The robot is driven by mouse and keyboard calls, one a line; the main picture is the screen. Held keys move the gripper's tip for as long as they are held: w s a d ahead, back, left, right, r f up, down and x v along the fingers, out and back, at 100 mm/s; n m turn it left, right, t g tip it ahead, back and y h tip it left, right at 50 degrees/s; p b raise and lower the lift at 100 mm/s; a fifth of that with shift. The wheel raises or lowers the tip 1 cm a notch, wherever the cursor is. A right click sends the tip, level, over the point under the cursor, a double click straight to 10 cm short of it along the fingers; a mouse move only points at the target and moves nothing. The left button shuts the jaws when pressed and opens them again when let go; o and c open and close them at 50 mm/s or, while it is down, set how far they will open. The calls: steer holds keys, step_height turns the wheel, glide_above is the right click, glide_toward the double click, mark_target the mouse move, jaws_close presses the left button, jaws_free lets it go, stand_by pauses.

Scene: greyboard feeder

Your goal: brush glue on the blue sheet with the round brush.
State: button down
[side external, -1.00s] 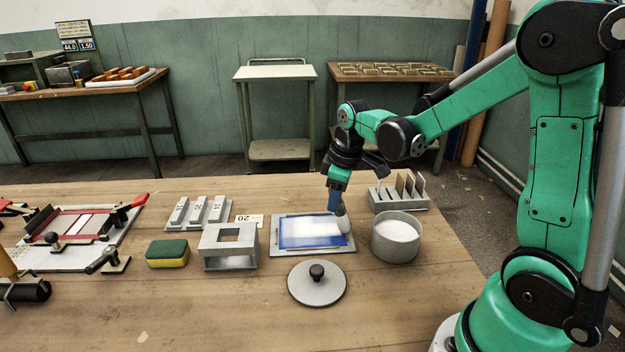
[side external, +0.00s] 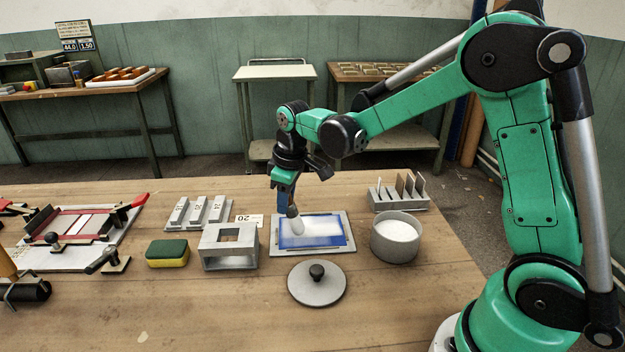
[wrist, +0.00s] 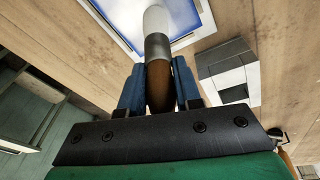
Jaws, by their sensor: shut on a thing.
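The blue sheet (side external: 330,241) lies flat on a grey board (side external: 280,251) in the middle of the table. A whitish film covers much of its middle, and blue shows along the edges. My gripper (side external: 284,203) is over the sheet's left side, shut on the round brush (side external: 294,212), whose white head points down at the sheet's left part. In the wrist view the brush's brown handle (wrist: 159,88) sits between the blue fingers, and its white tip (wrist: 155,20) overlaps the sheet (wrist: 188,18). I cannot tell whether the tip touches. A grey pot (side external: 394,248) of white glue stands to the right.
A round lid with a black knob (side external: 317,292) lies in front of the board. A grey open-frame block (side external: 230,258) and a green-yellow sponge (side external: 167,254) stand left. A slotted rack (side external: 398,204) is behind the pot. The front table area is clear.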

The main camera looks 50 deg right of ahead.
steer(key=shift+w+a, duration=1.3)
steer(key=shift+a, duration=0.1)
steer(key=shift+s+a, duration=0.3)
steer(key=shift+s, duration=0.35)
steer(key=shift+s+d, duration=4.25)
steer(key=shift+d, duration=0.1)
steer(key=shift+s+d+r, duration=0.15)
steer(key=shift+s+d, duration=0.05)
step_height(320, 180, up, 8)
